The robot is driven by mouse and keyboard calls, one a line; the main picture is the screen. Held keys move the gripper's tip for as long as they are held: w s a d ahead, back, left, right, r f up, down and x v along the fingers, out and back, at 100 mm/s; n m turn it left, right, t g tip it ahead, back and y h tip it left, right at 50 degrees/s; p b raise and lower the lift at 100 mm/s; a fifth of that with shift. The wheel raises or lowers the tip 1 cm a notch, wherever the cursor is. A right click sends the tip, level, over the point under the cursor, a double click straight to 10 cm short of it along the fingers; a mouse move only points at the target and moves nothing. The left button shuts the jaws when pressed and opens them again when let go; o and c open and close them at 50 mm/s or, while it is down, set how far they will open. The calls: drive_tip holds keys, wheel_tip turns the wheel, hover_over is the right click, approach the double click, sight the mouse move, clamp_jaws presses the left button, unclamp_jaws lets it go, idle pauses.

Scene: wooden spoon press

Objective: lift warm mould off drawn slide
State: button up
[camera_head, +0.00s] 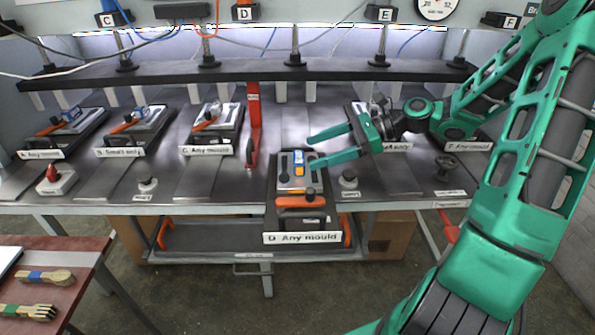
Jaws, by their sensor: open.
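The slide labelled "D Any mould" (302,238) is drawn out past the front edge of the bench. The mould (290,181) sits on it, a grey plate with dark knobs and a blue, white and orange block (299,165) standing at its back. An orange-and-black handle (300,201) lies across the slide in front of the mould. My gripper (311,152) is open and empty, its two green fingers pointing left. Its fingertips are at the right of the block; whether they touch it I cannot tell. The mould's underside is hidden.
Slides A, B and C (212,128) stand pushed in at the left, with similar moulds. A red upright lever (253,125) stands left of slide D. A red table (60,262) with wooden spoons and forks is at lower left.

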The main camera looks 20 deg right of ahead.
sight(299, 156)
drive_tip(key=shift+d+f+x, duration=0.1)
drive_tip(key=shift+f+x, duration=0.1)
drive_tip(key=shift+x, duration=1.4)
drive_tip(key=shift+d+f+x, duration=0.1)
drive_tip(key=shift+f+x, duration=0.05)
drive_tip(key=shift+x, duration=1.5)
drive_tip(key=shift+w, duration=0.15)
drive_tip(key=shift+c, duration=0.7)
drive_tip(key=c, duration=1.5)
drive_tip(key=shift+c, duration=1.2)
drive_tip(key=shift+r, duration=0.15)
